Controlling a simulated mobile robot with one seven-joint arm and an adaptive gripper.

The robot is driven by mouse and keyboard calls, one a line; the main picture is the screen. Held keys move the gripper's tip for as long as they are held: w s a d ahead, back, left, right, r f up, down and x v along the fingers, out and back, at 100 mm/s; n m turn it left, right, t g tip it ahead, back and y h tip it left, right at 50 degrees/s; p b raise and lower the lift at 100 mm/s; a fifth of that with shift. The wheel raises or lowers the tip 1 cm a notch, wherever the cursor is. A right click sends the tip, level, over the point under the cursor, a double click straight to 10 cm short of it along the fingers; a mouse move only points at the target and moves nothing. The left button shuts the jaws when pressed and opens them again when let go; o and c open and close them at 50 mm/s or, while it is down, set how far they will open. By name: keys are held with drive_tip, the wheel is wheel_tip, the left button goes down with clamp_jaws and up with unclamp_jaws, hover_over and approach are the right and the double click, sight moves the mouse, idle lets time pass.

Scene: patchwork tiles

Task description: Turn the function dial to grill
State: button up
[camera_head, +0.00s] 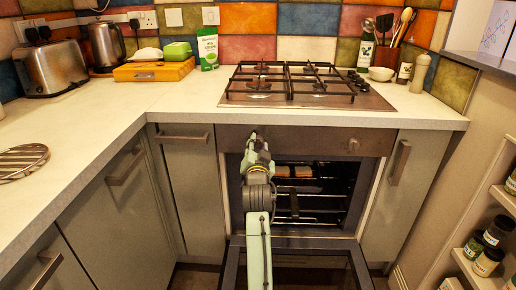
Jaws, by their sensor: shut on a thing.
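The oven's dark control panel (310,140) runs under the worktop edge, below the hob. My gripper (254,137) is at the left part of this panel, shut on the dial there, which I take to be the function dial. The gripper hides most of that dial, so its pointer and markings cannot be read. Another round dial (353,144) shows uncovered at the right end of the panel. The word grill cannot be made out anywhere on the panel.
The oven door (300,268) is folded down open. Food (294,171) sits on an upper rack inside the lit oven. A gas hob (300,84) lies above. Cupboards flank the oven, and a spice shelf (490,236) stands at the right.

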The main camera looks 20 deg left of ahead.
drive_tip(key=m+b, duration=0.1)
drive_tip(key=m, duration=0.4)
drive_tip(key=shift+f+m+h+b, duration=0.2)
drive_tip(key=shift+m+h+b, duration=0.1)
drive_tip(key=shift+m+b, duration=0.85)
drive_tip(key=shift+m, duration=1.45)
drive_tip(key=o, duration=1.2)
drive_tip(key=shift+r, duration=0.1)
drive_tip(key=shift+c, duration=0.2)
drive_tip(key=shift+s, duration=0.1)
drive_tip(key=v, duration=1.1)
drive_tip(key=shift+s+f, duration=0.25)
drive_tip(key=shift+s, duration=0.2)
drive_tip(key=shift+a+r+t, duration=0.1)
drive_tip(key=shift+t, duration=0.2)
